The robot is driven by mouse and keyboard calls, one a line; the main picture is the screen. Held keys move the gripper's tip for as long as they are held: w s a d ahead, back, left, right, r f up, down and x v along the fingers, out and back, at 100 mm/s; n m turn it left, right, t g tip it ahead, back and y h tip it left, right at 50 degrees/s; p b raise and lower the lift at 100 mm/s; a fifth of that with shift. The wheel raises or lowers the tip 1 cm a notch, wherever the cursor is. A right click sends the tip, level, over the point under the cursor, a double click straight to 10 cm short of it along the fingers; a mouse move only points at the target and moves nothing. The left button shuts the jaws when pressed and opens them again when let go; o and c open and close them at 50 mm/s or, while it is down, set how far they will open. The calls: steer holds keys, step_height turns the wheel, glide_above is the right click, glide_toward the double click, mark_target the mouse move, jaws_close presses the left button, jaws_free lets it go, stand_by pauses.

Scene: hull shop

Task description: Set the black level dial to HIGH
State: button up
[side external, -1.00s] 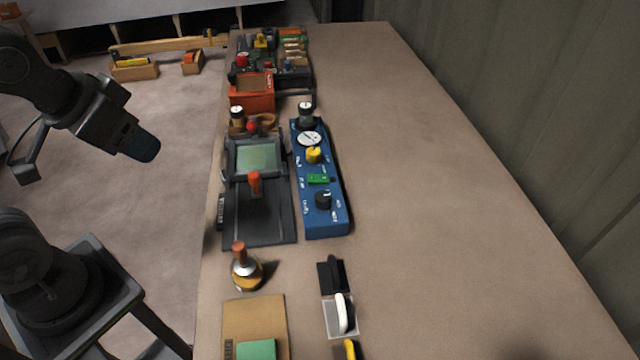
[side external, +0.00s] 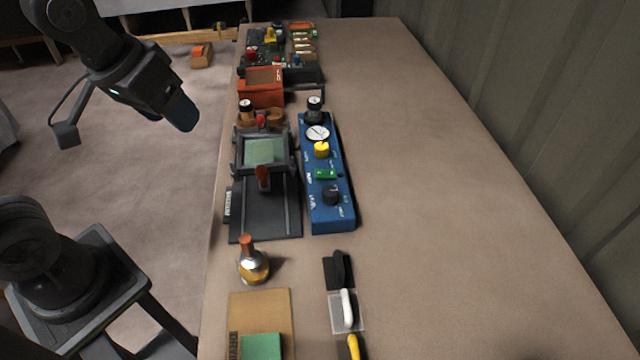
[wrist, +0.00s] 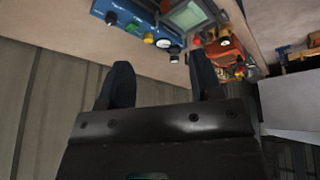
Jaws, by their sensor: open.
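The black level dial (side external: 331,194) sits at the near end of the blue control panel (side external: 325,215), which lies on the bench. Its pointer direction and the small white labels are too small to read. The dial also shows in the wrist view (wrist: 111,18) near the top. My gripper (side external: 184,118) is up in the air left of the bench, well away from the panel. In the wrist view its two dark fingers (wrist: 162,82) stand apart with nothing between them.
A yellow knob (side external: 321,149), a green switch (side external: 325,174) and a round gauge (side external: 317,133) share the panel. A black fixture with a green screen (side external: 265,151) and red-handled lever (side external: 263,177) stands left of it. The bench's right side is clear.

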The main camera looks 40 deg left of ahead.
steer(key=w+d+f+n+g, duration=0.1)
steer(key=w+d+n, duration=0.15)
steer(key=w, duration=0.25)
steer(key=w+d+n+g, duration=0.1)
steer(key=w+d+n, duration=0.1)
steer(key=w+d, duration=0.3)
steer(key=n+g, duration=0.3)
steer(key=n, duration=0.1)
glide_above(330, 190)
step_height(330, 190, down, 8)
step_height(330, 190, down, 14)
steer(key=shift+s+r, duration=0.1)
steer(key=shift+r, duration=0.1)
steer(key=c, duration=0.9)
